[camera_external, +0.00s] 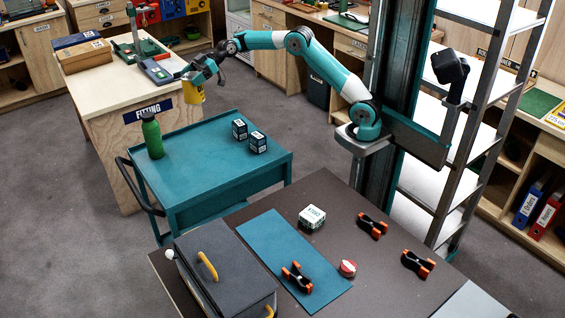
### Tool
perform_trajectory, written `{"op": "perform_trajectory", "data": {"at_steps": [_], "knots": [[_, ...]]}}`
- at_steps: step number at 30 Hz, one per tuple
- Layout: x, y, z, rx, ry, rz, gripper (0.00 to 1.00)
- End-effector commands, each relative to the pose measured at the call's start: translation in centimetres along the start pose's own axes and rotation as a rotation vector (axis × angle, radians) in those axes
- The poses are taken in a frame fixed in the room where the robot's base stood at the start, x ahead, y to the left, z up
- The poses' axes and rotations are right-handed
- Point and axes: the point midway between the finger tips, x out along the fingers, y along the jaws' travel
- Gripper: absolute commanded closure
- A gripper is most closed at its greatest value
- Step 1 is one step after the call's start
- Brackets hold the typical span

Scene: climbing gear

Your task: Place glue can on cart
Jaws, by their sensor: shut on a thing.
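My gripper (190,77) is shut on the yellow glue can (194,93), which hangs below it roughly upright.
A green bottle (152,136) stands at the cart's left, and two dark boxes (239,129) (257,142) at its right. The cart top between them is bare. The fitting bench (115,92) stands behind. A dark table (350,200) with clamps and a toolbox (225,268) is in front.

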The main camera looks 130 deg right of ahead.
Motion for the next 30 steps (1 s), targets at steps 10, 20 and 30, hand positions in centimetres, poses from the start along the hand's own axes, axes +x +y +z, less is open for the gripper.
{"op": "perform_trajectory", "data": {"at_steps": [10, 20, 30], "knots": [[-3.5, 3.3, 2.9, 0.018, 0.002, 0.035, 0.58], [-0.2, 3.2, 10.8, 0.02, 0.0, 0.034, 0.58], [1.9, 3.2, 15.7, 0.014, 0.003, 0.036, 0.58]]}}
